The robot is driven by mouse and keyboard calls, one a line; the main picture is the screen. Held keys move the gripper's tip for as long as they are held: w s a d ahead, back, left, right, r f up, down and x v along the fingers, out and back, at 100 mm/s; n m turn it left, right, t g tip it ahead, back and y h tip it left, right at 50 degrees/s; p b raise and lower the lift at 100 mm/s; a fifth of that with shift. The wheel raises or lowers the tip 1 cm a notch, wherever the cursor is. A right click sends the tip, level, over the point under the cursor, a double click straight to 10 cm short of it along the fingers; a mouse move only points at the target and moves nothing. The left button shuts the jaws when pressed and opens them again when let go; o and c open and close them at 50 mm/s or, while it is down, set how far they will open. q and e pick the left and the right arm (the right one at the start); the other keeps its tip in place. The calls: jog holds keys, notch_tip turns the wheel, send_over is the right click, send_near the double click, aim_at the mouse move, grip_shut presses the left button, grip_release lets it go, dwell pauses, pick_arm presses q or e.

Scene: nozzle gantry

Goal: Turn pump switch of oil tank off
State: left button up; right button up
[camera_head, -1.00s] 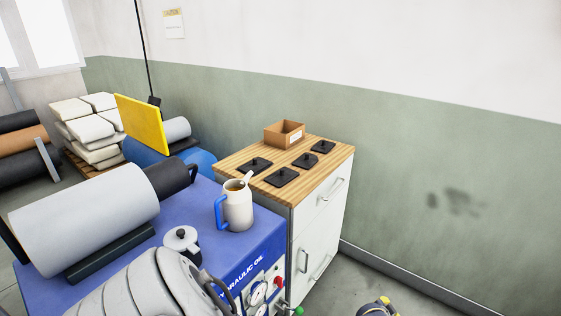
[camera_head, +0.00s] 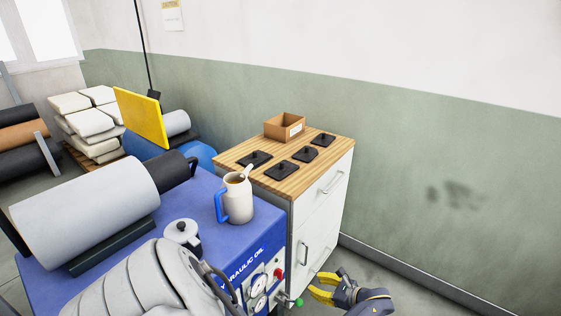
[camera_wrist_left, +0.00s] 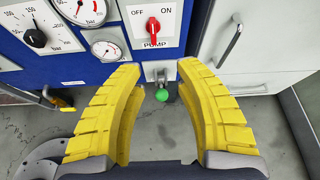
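The oil tank (camera_head: 205,205) is a blue box marked hydraulic oil. Its red pump switch (camera_head: 279,274) sits on the front panel near the right edge. In the left wrist view the red pump switch (camera_wrist_left: 153,28) stands about upright on a white plate, between OFF at left and ON at right. My left gripper (camera_head: 322,282) has yellow fingers and is open, in front of the panel's right side. In the left wrist view its fingers (camera_wrist_left: 160,70) are apart below the switch and not touching it. My right gripper is not in view.
A green-balled lever (camera_wrist_left: 162,95) sticks out below the switch, in line with the finger gap. Gauges (camera_wrist_left: 108,48) and a black dial (camera_wrist_left: 37,38) are left of it. A white cabinet (camera_head: 318,225) stands at right.

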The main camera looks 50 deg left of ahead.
aim_at(282, 273)
pick_arm(q)
jog(key=shift+m+g+y, duration=0.3)
jog(key=shift+m, duration=0.1)
jog(key=x, duration=1.1)
jog(key=s+r+x, duration=0.1)
jog(key=x, duration=0.5)
jog(key=shift+a, duration=0.25)
jog(key=shift+c, duration=0.4)
grip_shut()
